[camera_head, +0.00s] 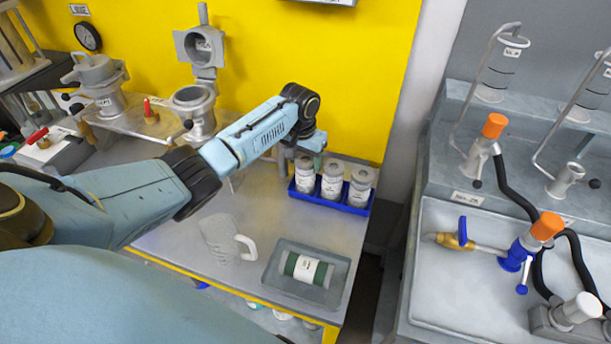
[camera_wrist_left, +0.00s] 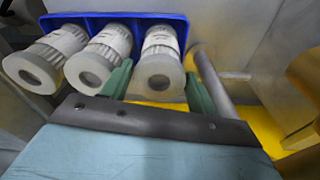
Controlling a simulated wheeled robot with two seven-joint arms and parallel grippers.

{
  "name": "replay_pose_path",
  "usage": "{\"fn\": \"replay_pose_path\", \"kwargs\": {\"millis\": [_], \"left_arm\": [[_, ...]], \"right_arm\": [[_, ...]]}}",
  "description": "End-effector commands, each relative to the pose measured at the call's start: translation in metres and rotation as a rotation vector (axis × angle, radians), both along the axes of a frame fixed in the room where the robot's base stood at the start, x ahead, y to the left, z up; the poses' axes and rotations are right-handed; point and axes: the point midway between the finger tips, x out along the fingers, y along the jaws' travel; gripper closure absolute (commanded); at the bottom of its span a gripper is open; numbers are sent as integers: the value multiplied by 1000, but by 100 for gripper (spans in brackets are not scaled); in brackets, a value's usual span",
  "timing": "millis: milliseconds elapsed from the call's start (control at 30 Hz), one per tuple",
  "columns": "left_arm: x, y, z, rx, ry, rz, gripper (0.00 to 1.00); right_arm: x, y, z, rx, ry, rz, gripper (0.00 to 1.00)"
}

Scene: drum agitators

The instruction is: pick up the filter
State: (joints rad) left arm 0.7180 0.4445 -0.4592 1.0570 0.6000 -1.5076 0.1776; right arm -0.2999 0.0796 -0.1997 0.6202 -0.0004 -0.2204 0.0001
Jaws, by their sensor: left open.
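Three white ribbed, labelled cylinders that look like filter cartridges stand in a row in a blue tray (camera_head: 335,201): left (camera_head: 304,175), middle (camera_head: 332,180) and right (camera_head: 360,188). My left gripper (camera_head: 311,146) is over the left one. In the left wrist view, my left gripper (camera_wrist_left: 158,80) is open, its green fingers on either side of the end cartridge (camera_wrist_left: 160,70); contact cannot be told. The other two cartridges (camera_wrist_left: 97,62) lie to the left there. My right gripper is not in view.
A grey tray (camera_head: 275,283) holds a dark green cylinder with a white label (camera_head: 306,268). A clear jug (camera_head: 219,240) stands beside it. A metal post (camera_wrist_left: 213,85) stands close to the gripper. A yellow wall (camera_head: 350,80) is behind. The bench between jug and blue tray is clear.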

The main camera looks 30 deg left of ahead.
Motion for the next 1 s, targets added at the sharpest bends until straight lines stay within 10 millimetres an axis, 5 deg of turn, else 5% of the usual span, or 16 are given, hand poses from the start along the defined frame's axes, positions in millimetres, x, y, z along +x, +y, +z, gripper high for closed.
{"fn": "replay_pose_path", "kwargs": {"millis": [267, 567, 833, 1000], "left_arm": [[1, 0, -3, 0, -2, 0, 42], [1, 0, -2, 0, -2, 0, 82], [1, 0, 1, 0, -3, 0, 83], [2, 0, 26, -1, -7, -1, 83]], "right_arm": [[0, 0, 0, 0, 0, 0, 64], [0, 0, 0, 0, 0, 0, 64], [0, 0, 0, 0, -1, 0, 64], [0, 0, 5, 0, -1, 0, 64]]}}
